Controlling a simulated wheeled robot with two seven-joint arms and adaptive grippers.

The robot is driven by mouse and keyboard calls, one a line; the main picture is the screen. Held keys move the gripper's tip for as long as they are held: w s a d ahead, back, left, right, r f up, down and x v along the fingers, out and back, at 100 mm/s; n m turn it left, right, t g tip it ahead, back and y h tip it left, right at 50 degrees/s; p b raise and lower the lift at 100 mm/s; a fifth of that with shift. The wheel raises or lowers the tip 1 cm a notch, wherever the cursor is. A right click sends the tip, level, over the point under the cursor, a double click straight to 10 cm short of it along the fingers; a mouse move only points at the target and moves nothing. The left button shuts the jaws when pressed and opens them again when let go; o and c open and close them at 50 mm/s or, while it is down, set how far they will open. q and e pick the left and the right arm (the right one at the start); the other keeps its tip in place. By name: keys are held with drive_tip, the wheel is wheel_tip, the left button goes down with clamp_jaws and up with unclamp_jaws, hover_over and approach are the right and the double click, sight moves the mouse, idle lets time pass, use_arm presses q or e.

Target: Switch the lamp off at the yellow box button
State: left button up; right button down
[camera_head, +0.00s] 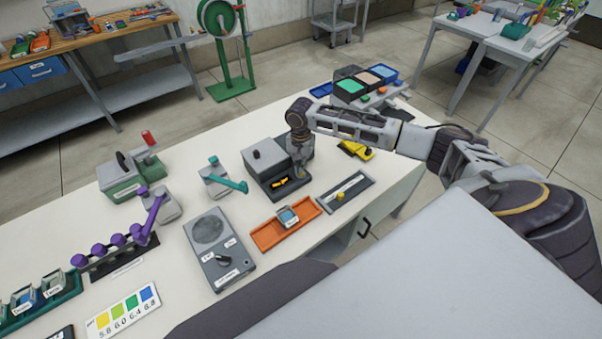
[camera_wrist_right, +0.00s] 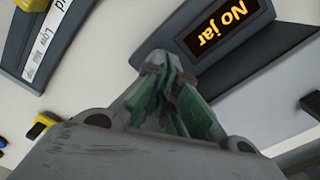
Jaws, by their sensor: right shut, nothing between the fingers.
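A yellow and dark piece, likely the same box, shows at the left of the wrist view (camera_wrist_right: 40,126). I cannot make out its button clearly, and I cannot tell which thing is the lamp. My right gripper (camera_head: 300,174) is shut and empty, pointing down over the front of a grey device (camera_head: 262,156). In the wrist view the fingertips (camera_wrist_right: 155,65) are beside the device's "No jar" display (camera_wrist_right: 225,27). My left gripper is not in view.
A dark slider panel (camera_head: 355,186) with a yellow knob lies right of the grey device. An orange tray (camera_head: 268,236) holding a small meter lies in front. A grey dial box (camera_head: 222,270) is nearer. A colour-pad rack (camera_head: 345,92) stands at the back right.

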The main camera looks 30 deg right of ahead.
drive_tip(key=shift+f, duration=0.45)
idle(0.7)
drive_tip(key=shift+f, duration=0.55)
idle(1.2)
drive_tip(key=shift+r, duration=0.1)
drive_tip(key=shift+r+p, duration=0.6)
drive_tip(key=shift+p, duration=0.3)
drive_tip(key=shift+r+p, duration=0.75)
drive_tip(key=shift+p, duration=0.25)
drive_tip(key=shift+r+p, duration=2.1)
drive_tip(key=shift+p, duration=0.7)
drive_tip(key=shift+s+f, duration=0.15)
